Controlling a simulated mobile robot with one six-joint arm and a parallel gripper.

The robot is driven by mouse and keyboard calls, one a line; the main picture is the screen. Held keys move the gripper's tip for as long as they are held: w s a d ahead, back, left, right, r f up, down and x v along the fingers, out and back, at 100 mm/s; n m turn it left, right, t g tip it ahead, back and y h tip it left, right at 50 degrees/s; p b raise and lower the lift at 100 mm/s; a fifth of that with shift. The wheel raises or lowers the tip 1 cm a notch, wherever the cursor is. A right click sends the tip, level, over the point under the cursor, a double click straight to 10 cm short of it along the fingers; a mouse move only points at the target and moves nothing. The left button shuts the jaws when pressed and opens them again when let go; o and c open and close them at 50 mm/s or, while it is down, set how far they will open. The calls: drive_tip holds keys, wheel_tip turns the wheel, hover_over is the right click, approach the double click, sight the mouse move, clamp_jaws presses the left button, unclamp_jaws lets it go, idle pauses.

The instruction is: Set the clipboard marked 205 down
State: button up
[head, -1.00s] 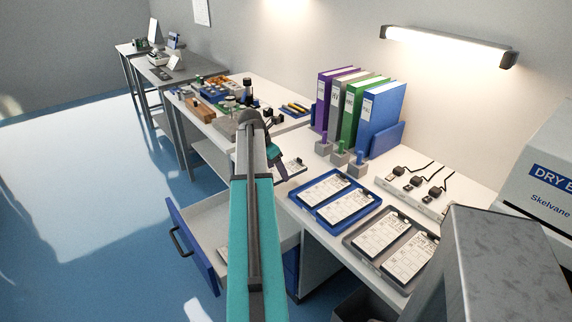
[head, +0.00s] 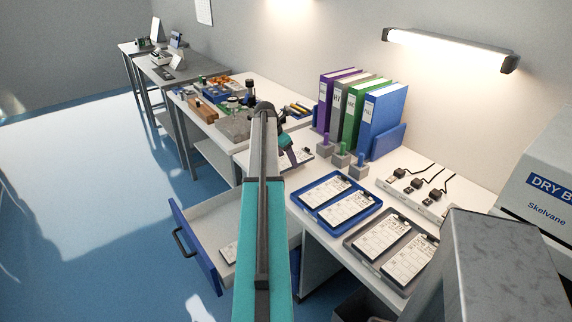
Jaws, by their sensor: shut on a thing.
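A clipboard (head: 302,153) with a white sheet is at my gripper (head: 288,154), over the white bench just left of the coloured stamp blocks. My gripper is shut on its near edge. My own arm hides the clipboard's left part, and its number is too small to read. I cannot tell whether its underside touches the bench top.
A blue tray (head: 318,212) and a grey tray (head: 352,241) each hold two clipboards. Binders (head: 378,120) stand behind the stamp blocks (head: 341,157). An open drawer (head: 192,222) at left holds a partly hidden white item. A grey box blocks the lower right.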

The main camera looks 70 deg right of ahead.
sight(286, 161)
drive_tip(key=shift+d, duration=0.2)
drive_tip(key=shift+f+p, duration=0.5)
drive_tip(key=shift+f, duration=1.25)
drive_tip(key=shift+f, duration=0.15)
drive_tip(key=o, duration=1.2)
drive_tip(key=shift+b+v, duration=0.85)
drive_tip(key=shift+v, duration=5.3)
